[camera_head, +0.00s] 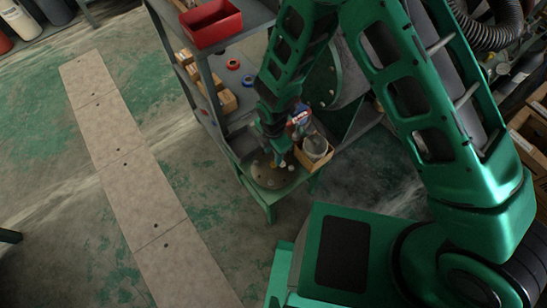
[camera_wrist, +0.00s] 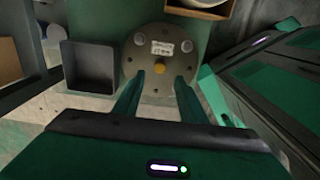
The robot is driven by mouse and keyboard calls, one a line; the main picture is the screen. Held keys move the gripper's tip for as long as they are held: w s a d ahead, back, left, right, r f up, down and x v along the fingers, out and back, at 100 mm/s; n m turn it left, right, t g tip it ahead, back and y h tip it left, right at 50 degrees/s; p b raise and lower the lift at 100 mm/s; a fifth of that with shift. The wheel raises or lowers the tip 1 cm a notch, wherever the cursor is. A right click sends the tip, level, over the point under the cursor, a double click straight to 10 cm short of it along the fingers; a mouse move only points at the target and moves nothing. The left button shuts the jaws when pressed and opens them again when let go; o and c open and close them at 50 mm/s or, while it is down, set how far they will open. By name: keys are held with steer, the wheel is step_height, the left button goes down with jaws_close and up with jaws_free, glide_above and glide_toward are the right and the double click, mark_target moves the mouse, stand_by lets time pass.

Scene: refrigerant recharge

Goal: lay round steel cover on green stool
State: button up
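The round steel cover (camera_head: 268,174) lies on the top of the green stool (camera_head: 262,196) in the head view. In the head view my gripper (camera_head: 279,160) partly hides the cover.
A wooden box (camera_head: 314,153) with a clear jar stands right of the cover. A grey shelf rack behind holds a red bin (camera_head: 211,22) and small cartons (camera_head: 227,101). A dark open bin (camera_wrist: 90,66) shows left of the cover.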

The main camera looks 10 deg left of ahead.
step_height(320, 180, up, 5)
steer(key=shift+f, duration=0.1)
stand_by(0.3)
